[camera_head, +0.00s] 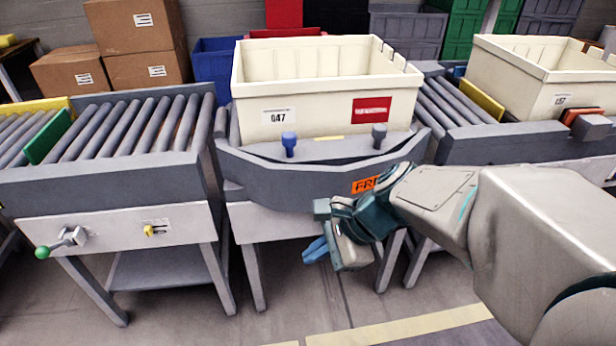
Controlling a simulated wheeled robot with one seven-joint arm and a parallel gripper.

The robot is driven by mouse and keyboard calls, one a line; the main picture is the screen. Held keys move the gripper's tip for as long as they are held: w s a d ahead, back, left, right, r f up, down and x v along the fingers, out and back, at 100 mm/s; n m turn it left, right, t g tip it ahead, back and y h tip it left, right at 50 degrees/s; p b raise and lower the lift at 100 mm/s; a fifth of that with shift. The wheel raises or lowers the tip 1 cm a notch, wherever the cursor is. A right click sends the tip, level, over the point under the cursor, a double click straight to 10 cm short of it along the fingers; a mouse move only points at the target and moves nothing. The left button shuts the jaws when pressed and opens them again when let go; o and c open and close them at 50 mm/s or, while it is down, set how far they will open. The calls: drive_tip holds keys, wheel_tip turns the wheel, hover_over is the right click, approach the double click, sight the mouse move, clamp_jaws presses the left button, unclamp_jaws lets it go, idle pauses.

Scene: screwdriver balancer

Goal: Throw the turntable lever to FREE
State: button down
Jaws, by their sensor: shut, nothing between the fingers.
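The turntable (270,182) has a dark grey curved front and carries a cream tote (330,85) marked 047. An orange label (366,185) on its front starts with "FR"; my arm hides the rest. My gripper (308,252) is below the curved front, left of and lower than the label. Its blue fingers are together, point left and hold nothing. I cannot make out the turntable lever; my wrist and hand cover the area under the label. Whether the fingers touch anything is unclear.
A roller conveyor (100,180) stands left, with a green-knobbed handle (60,243) on its front panel. A blue peg (289,143) and a grey peg (380,137) stand on the turntable. Another cream tote (540,85) sits right. Floor in front is clear.

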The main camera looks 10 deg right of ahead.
drive_tip(key=w+d+f+m+t+b, duration=0.6)
drive_tip(key=f+m+b, duration=0.45)
drive_tip(key=m, duration=0.35)
drive_tip(key=w+d+f+m+t+b, duration=0.3)
drive_tip(key=w+f+m+t+b, duration=0.2)
drive_tip(key=w+f+m+b, duration=0.65)
drive_tip(key=w+a+m+p, duration=0.3)
drive_tip(key=w+a+p, duration=0.1)
drive_tip(key=w+p, duration=0.25)
drive_tip(key=shift+t+y, duration=0.3)
drive_tip(key=shift+y, duration=0.1)
drive_tip(key=shift+w+d+r, duration=0.1)
drive_tip(key=shift+d+r, duration=0.1)
drive_tip(key=shift+d, duration=0.45)
drive_tip(key=shift+w+d+r, duration=0.1)
drive_tip(key=shift+d+r, duration=0.1)
drive_tip(key=shift+d, duration=0.4)
drive_tip(key=shift+d+r, duration=0.2)
drive_tip(key=shift+d, duration=0.45)
